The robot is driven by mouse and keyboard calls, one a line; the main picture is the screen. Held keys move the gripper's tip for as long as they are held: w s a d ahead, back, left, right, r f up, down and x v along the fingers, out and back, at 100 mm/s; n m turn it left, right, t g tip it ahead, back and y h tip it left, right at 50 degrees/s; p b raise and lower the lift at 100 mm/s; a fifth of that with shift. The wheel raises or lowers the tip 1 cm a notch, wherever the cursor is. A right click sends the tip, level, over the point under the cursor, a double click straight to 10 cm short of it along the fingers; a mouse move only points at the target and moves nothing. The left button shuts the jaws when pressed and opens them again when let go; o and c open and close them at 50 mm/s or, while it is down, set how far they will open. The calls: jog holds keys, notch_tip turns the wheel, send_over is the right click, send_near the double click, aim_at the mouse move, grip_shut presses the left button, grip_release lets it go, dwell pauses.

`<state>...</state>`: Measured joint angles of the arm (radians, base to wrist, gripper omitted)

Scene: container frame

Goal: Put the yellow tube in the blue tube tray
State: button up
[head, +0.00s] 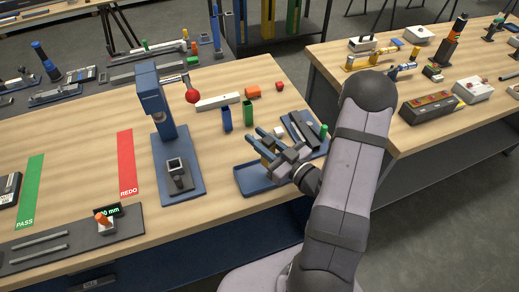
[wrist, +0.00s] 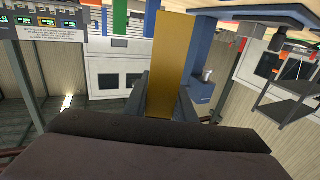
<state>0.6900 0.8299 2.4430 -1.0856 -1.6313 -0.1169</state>
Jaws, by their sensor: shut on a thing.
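My gripper (head: 266,143) is shut on the yellow tube (wrist: 171,65), which stands between the two fingers in the wrist view. In the head view the gripper hides most of the tube. The blue tube tray (head: 250,184) is a shallow tray on the wooden bench, at the front right. My gripper is over or just behind this tray in the head view; its height above the tray is hard to tell. The part of the tray under the gripper is hidden.
A blue tube (head: 226,118) and a green tube (head: 248,113) stand behind the gripper. A blue stand (head: 180,190) rises to the left. Another tray with dark parts (head: 300,128) lies to the right. An orange block (head: 252,91) lies farther back.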

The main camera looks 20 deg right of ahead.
jog(key=shift+f, duration=0.7)
jog(key=shift+f+p, duration=0.35)
jog(key=shift+f, duration=1.55)
jog(key=shift+f, duration=0.15)
jog(key=o, duration=1.1)
jog(key=shift+c, duration=0.2)
jog(key=shift+s, duration=0.1)
